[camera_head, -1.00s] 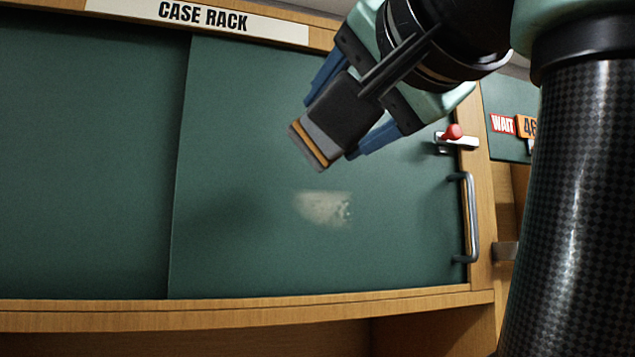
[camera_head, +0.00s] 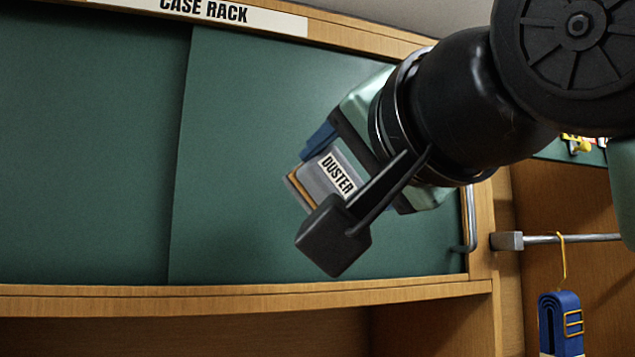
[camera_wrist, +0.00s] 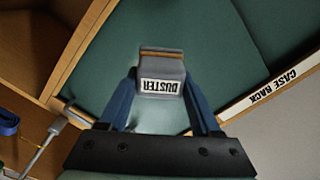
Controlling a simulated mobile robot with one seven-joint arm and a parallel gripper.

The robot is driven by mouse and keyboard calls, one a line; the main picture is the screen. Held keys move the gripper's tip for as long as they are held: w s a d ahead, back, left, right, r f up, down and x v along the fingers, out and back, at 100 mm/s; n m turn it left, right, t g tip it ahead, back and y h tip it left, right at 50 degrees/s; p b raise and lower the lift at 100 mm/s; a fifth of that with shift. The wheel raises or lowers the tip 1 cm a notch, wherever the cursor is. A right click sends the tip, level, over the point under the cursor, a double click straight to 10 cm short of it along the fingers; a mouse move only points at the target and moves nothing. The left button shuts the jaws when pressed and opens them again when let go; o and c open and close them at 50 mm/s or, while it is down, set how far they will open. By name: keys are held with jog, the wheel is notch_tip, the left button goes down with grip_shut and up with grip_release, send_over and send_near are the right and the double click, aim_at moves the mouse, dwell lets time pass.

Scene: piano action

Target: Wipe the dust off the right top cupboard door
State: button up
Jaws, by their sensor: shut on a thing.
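The right top cupboard door (camera_head: 235,130) is a dark green sliding panel; it also fills the middle of the wrist view (camera_wrist: 205,45). My gripper (camera_head: 335,178) is in front of its middle to right part. Its blue fingers are shut on a grey block labelled DUSTER (camera_head: 325,172), with an orange-brown band and a grey pad. In the wrist view the duster (camera_wrist: 161,75) sits between the fingers, facing the door. I cannot tell whether it touches the panel. The pale dust patch seen earlier is hidden behind my gripper and wrist now.
A grey bar handle (camera_head: 470,220) stands out at the door's right edge. A wooden ledge (camera_head: 230,291) runs below, and a CASE RACK sign (camera_head: 205,10) above. A rail (camera_head: 575,238) with a hanging blue strap (camera_head: 561,322) is at right. The left door (camera_head: 85,140) is clear.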

jog(key=shift+p+x, duration=0.9)
jog(key=shift+x, duration=2.1)
jog(key=shift+p+x, duration=0.4)
jog(key=shift+x, duration=0.6)
jog(key=shift+d+f, duration=0.1)
jog(key=w+d+p, duration=0.2)
jog(key=d+p, duration=0.1)
jog(key=d, duration=0.4)
jog(key=shift+w, duration=0.25)
jog(key=shift+s, duration=0.1)
jog(key=a, duration=0.2)
jog(key=s+a+b, duration=0.1)
jog(key=a, duration=0.2)
jog(key=s+a, duration=0.1)
jog(key=a, duration=0.1)
jog(key=shift+s+a, duration=0.15)
